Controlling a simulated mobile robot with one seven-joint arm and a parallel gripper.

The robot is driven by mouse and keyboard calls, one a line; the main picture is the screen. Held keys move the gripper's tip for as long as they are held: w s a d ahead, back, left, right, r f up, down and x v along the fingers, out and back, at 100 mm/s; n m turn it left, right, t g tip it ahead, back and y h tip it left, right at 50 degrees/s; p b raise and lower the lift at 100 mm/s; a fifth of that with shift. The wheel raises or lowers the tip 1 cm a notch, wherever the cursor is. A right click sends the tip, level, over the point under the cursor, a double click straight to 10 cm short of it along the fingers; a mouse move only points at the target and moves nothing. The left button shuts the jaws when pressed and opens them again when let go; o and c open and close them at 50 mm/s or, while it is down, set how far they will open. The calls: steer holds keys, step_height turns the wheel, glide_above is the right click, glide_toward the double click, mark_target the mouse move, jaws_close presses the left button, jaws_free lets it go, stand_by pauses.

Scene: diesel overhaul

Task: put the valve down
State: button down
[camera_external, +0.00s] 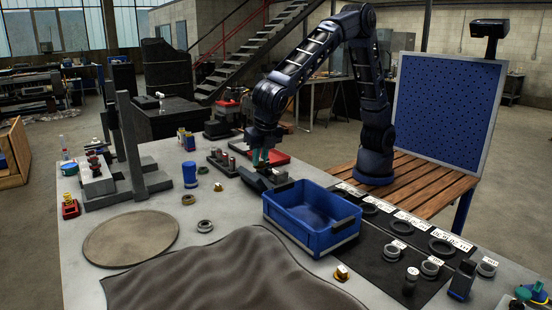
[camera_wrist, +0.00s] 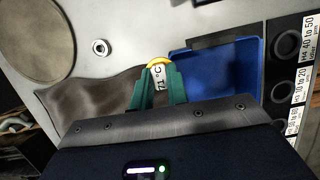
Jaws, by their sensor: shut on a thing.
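My gripper (camera_external: 261,158) is over the table, just behind and left of the blue bin (camera_external: 313,238). In the wrist view its green fingers (camera_wrist: 158,88) are closed on a small piece with a yellow rim and a pale marked face, which I take to be the valve (camera_wrist: 158,65). In the outside view I cannot make out the held piece. The blue bin shows right beside the fingers in the wrist view (camera_wrist: 225,65). Whether the valve touches anything below is not clear.
A round brown mat (camera_external: 130,239) and a dark crumpled cloth (camera_external: 225,275) lie at the front. A black mat with rings (camera_external: 378,250) lies right of the bin. A rack with upright parts (camera_external: 222,162) stands close left of my gripper. Some grey table is bare around a nut (camera_wrist: 101,47).

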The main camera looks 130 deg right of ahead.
glide_above(316, 228)
steer(key=a, duration=0.1)
step_height(316, 228, down, 19)
steer(key=shift+s+f, duration=0.1)
steer(key=shift+f, duration=0.05)
stand_by(0.3)
steer(key=shift+f, duration=0.1)
steer(key=c, duration=1.4)
jaws_free()
steer(key=shift+o, duration=0.2)
